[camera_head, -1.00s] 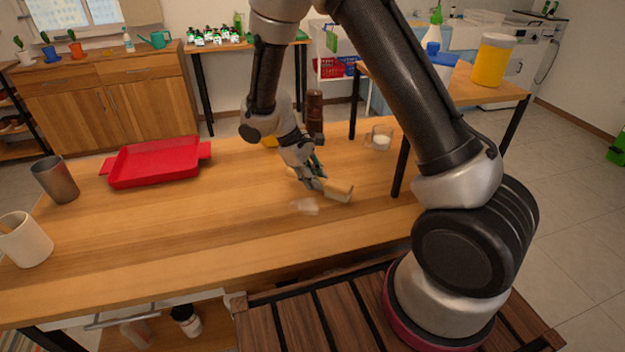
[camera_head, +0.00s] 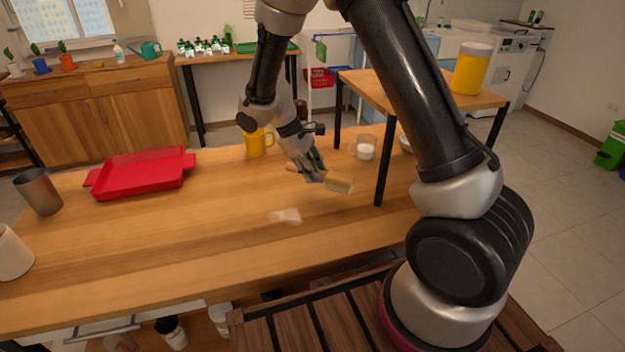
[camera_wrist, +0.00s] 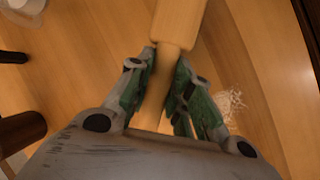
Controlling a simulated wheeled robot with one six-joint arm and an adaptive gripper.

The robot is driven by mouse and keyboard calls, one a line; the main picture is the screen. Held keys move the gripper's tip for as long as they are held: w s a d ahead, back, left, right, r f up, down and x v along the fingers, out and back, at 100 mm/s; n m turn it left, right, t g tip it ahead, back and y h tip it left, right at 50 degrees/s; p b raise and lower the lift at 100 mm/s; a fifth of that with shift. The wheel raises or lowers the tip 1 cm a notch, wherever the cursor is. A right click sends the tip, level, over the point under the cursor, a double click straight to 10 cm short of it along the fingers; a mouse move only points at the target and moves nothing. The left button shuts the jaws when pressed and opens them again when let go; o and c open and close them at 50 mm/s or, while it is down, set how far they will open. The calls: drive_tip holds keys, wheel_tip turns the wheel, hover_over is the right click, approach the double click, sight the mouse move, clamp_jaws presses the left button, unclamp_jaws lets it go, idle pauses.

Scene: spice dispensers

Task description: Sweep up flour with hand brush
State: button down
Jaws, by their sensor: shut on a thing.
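The hand brush (camera_head: 339,183) has a pale wooden body and handle. My gripper (camera_head: 313,172) is shut on its handle and holds it over the table, right of and behind the flour. In the wrist view my gripper (camera_wrist: 160,95) closes around the handle, and the brush body (camera_wrist: 180,22) extends toward the top edge. The flour (camera_head: 287,215) is a small white patch on the wooden table (camera_head: 180,235). It also shows in the wrist view (camera_wrist: 230,103), right of the fingers. I cannot tell whether the brush touches the table; its bristles are not clearly visible.
A red tray (camera_head: 142,176) lies on the table at left, near a metal cup (camera_head: 38,193) and a white cup (camera_head: 12,254). A yellow mug (camera_head: 257,144) and a glass (camera_head: 364,148) stand behind my gripper. A raised shelf's black leg (camera_head: 384,165) stands right of the brush.

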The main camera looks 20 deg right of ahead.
drive_tip(key=shift+r, duration=1.75)
drive_tip(key=shift+a, duration=0.15)
